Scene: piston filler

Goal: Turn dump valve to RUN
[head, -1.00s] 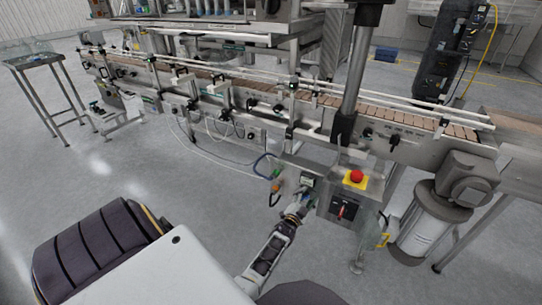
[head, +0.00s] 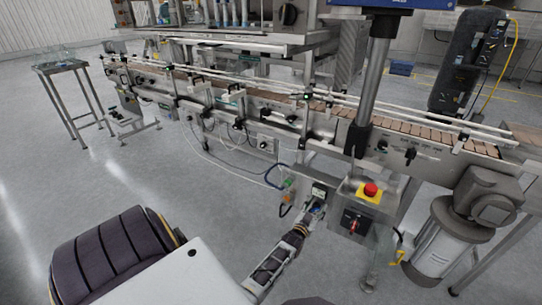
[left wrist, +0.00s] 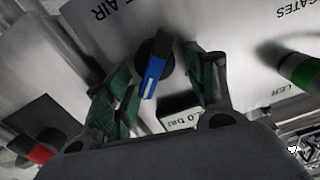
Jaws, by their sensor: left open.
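A round black knob with a blue handle (left wrist: 152,75), which I take to be the dump valve, sits on a light metal panel (left wrist: 215,25) in the left wrist view. Its blue handle points down in the picture, tilted slightly left, with a white mark. My left gripper (left wrist: 163,82) is open, with one green-padded finger on each side of the handle. I cannot tell whether either finger touches it. Lettering reading "AIR" and a label ending "0 bar" are beside the knob. In the head view my left gripper (head: 316,213) reaches a small panel below the conveyor. My right gripper is not in view.
A box with a red emergency button (head: 370,190) and a red-black switch (head: 353,223) stands just right of the gripper. The conveyor (head: 300,112) runs behind. A green-ended part (left wrist: 300,68) and a red one (left wrist: 35,152) flank the knob.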

